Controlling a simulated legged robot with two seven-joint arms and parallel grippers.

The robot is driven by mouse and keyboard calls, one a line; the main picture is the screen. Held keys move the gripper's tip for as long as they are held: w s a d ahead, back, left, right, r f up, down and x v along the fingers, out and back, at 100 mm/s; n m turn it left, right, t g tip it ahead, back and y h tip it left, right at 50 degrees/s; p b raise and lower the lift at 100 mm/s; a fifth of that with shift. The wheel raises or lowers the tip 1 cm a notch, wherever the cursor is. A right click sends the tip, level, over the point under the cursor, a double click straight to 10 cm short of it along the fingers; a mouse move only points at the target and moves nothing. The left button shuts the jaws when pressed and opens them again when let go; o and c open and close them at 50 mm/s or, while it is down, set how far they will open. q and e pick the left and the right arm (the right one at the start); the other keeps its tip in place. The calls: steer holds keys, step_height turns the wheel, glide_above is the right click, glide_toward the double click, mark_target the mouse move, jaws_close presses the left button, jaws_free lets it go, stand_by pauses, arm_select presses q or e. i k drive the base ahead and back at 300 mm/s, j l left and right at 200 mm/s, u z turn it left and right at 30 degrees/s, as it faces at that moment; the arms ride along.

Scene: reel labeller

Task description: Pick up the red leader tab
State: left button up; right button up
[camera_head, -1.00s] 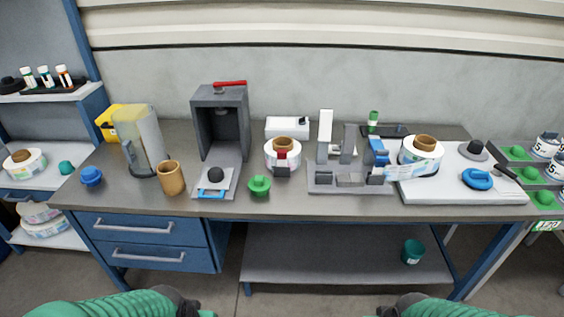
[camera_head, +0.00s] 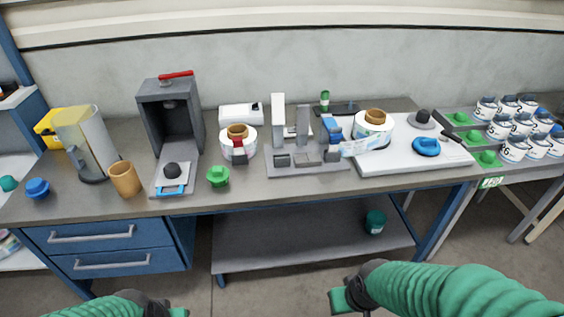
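The red leader tab (camera_head: 238,143) shows as a small red patch on the front of a white reel (camera_head: 250,138) with a brown core, at the middle of the bench. My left gripper (camera_head: 172,312) is at the bottom edge, mostly cut off by the frame. My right gripper (camera_head: 342,302) is at the bottom, right of centre, in front of the bench and well away from the reel. Its fingers are too unclear to tell open from shut.
A grey press with a red lever (camera_head: 176,75) stands left of the reel. A green knob (camera_head: 218,175) lies in front of the reel. A grey fixture (camera_head: 305,168) and a white board (camera_head: 400,158) are to the right. The lower shelf (camera_head: 300,240) holds a green cup (camera_head: 375,222).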

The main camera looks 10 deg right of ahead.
mark_target(238, 142)
steer(key=i+j+z, duration=0.1)
steer(key=i+z, duration=0.15)
steer(key=i, duration=0.15)
steer(key=i+j+z, duration=0.45)
steer(key=i, duration=0.25)
